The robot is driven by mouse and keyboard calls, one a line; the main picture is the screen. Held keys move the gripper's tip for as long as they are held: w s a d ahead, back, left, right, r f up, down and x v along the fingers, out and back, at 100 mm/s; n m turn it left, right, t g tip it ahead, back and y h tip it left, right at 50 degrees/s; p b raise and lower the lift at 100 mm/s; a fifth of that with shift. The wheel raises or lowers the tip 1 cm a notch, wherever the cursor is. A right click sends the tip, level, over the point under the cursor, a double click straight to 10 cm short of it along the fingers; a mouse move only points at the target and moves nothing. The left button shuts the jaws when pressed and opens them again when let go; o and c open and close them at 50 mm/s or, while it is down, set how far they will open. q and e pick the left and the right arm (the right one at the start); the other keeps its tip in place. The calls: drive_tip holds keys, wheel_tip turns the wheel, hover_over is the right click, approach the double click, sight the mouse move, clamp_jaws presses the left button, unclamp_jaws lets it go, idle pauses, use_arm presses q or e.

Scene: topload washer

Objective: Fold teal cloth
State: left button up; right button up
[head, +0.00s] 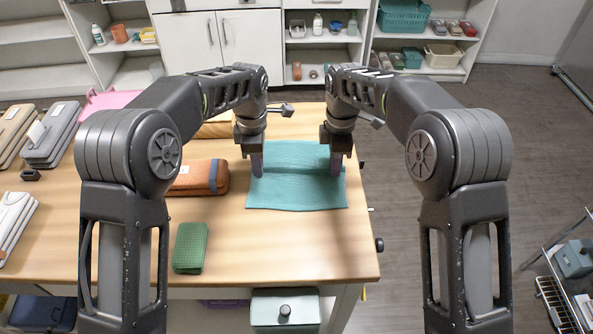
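The teal cloth (295,194) lies on the wooden table near its right edge. It looks mostly flat, with a crease or layer edge running across its middle. My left gripper (257,170) points down at the cloth's left side, and my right gripper (336,166) points down at its right side. Both sets of fingertips are at or just above the cloth. The view does not show whether the fingers are open or closed, or whether they hold any fabric.
An orange pouch (203,177) and a folded green cloth (190,248) lie left of the teal cloth on the table (290,260). Grey and tan cases (52,135) sit at the far left. The table in front of the cloth is clear. White shelves (335,45) stand behind.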

use_arm(q)
drive_tip(key=shift+f, duration=0.1)
clamp_jaws()
use_arm(e)
drive_tip(key=shift+f, duration=0.1)
clamp_jaws()
